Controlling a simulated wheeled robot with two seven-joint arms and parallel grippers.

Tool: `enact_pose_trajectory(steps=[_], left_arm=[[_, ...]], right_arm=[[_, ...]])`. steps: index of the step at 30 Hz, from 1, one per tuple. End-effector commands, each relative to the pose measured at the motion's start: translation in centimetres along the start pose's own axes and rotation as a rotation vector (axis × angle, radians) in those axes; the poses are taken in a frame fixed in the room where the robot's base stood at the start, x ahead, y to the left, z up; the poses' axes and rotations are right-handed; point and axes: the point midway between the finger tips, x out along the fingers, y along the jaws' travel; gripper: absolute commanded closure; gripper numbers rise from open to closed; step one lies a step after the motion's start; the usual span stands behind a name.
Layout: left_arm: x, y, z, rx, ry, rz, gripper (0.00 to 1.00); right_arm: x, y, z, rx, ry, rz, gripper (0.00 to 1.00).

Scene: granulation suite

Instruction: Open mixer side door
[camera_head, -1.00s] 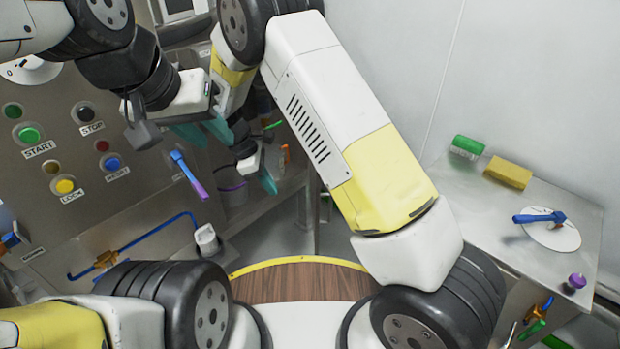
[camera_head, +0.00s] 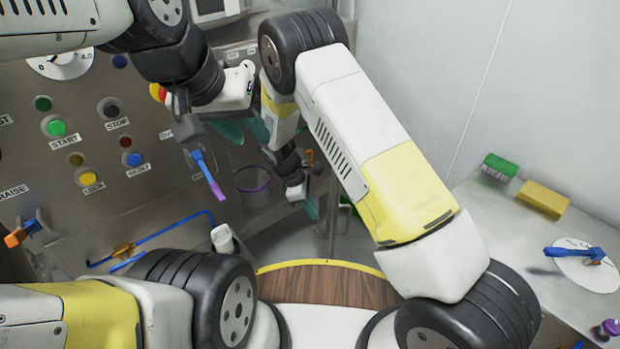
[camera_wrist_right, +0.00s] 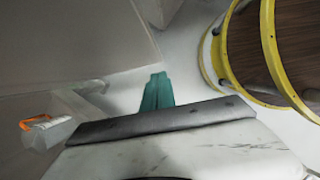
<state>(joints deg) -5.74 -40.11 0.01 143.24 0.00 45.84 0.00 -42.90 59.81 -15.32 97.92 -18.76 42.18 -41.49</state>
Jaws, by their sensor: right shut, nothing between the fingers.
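The steel panel of the mixer (camera_head: 60,140) fills the left of the head view. A blue lever with a purple tip (camera_head: 208,175) stands out from it. I cannot make out the side door itself; my arms cover part of the machine. My left gripper (camera_head: 243,130), with teal fingers apart, is open in front of the panel, above and right of the lever and not touching it. My right gripper (camera_head: 312,208) is lower and further right, shut and empty. Its teal fingers (camera_wrist_right: 157,92) are together in the right wrist view.
START (camera_head: 56,127), STOP (camera_head: 111,108) and LOCK (camera_head: 87,178) buttons sit on the panel. A blue pipe (camera_head: 160,235) runs below. A grey bucket with a purple rim (camera_head: 251,180) is behind my grippers. The steel table (camera_head: 500,235) at right holds a brush and a yellow sponge.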

Motion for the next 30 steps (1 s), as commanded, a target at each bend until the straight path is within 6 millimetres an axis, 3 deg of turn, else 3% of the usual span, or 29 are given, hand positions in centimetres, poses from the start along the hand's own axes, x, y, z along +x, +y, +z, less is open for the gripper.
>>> enact_pose_trajectory(steps=[7, 23, 30], left_arm=[[0.0, 0.0, 0.0, 0.000, 0.000, 0.000, 0.67], [0.0, 0.0, 0.0, 0.000, 0.000, 0.000, 0.67], [0.0, 0.0, 0.0, 0.000, 0.000, 0.000, 0.67]], right_arm=[[1.2, 0.0, 3.1, 0.000, 0.000, 0.000, 1.00], [1.6, 0.0, 3.9, -0.002, 0.000, 0.001, 1.00], [2.6, -0.2, 6.7, -0.052, -0.001, 0.020, 1.00]])
